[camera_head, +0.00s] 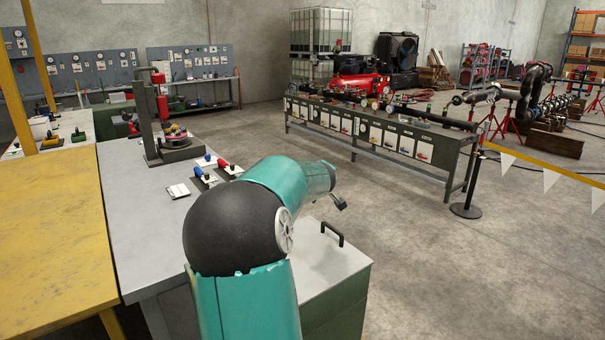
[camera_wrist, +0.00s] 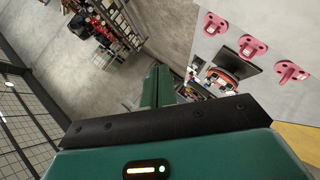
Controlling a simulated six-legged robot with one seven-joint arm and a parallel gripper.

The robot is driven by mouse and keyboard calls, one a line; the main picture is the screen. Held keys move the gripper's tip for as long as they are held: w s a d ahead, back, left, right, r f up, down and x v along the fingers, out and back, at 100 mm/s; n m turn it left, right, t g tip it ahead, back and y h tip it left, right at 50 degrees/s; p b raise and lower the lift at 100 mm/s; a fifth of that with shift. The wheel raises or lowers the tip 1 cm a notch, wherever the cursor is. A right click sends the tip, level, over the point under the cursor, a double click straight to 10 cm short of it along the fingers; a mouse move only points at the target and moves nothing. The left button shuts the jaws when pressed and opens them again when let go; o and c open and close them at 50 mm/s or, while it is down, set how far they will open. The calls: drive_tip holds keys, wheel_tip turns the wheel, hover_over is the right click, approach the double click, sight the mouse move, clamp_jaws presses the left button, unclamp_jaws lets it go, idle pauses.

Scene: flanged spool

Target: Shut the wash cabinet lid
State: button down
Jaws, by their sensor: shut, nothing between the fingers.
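The wash cabinet (camera_head: 338,309) is a green box at the lower middle of the head view, beside the grey bench. Its grey lid (camera_head: 325,262) looks flat across the top, with a black bar handle (camera_head: 332,232) near the far right edge. My arm hides the lid's left part, and I cannot tell whether a gap is left under the lid. My gripper (camera_head: 340,203) is a small dark shape beyond and above the handle, apart from it. It is shut and empty. In the wrist view I recognise neither lid nor handle.
The grey bench (camera_head: 150,215) at left carries a red-and-grey press (camera_head: 160,115) and small coloured tools. A yellow table (camera_head: 55,240) stands further left. A long grey workbench (camera_head: 380,135) and a barrier post (camera_head: 468,185) stand beyond. The floor right of the cabinet is clear.

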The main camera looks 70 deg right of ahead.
sight(339, 232)
drive_tip(key=s+d+f+m+y, duration=0.1)
drive_tip(key=d+f, duration=0.1)
drive_tip(key=f, duration=0.3)
drive_tip(key=s+d+f+m+t+y, duration=0.1)
drive_tip(key=s+d+f+y, duration=0.1)
drive_tip(key=f, duration=0.4)
drive_tip(key=s+d+f+m+t+y, duration=0.1)
drive_tip(key=d+f+y, duration=0.1)
drive_tip(key=d+f, duration=0.2)
drive_tip(key=shift+s+f, duration=0.2)
drive_tip(key=shift+f, duration=0.35)
drive_tip(key=shift+s+f, duration=0.2)
drive_tip(key=shift+f, duration=0.35)
drive_tip(key=shift+s+f+y, duration=0.1)
drive_tip(key=shift+f+y, duration=0.2)
drive_tip(key=shift+f, duration=0.55)
drive_tip(key=shift+s+a+r, duration=0.2)
drive_tip(key=shift+s+r, duration=0.15)
drive_tip(key=shift+r, duration=0.15)
drive_tip(key=v, duration=1.3)
drive_tip(key=shift+r, duration=0.4)
drive_tip(key=shift+w, duration=0.1)
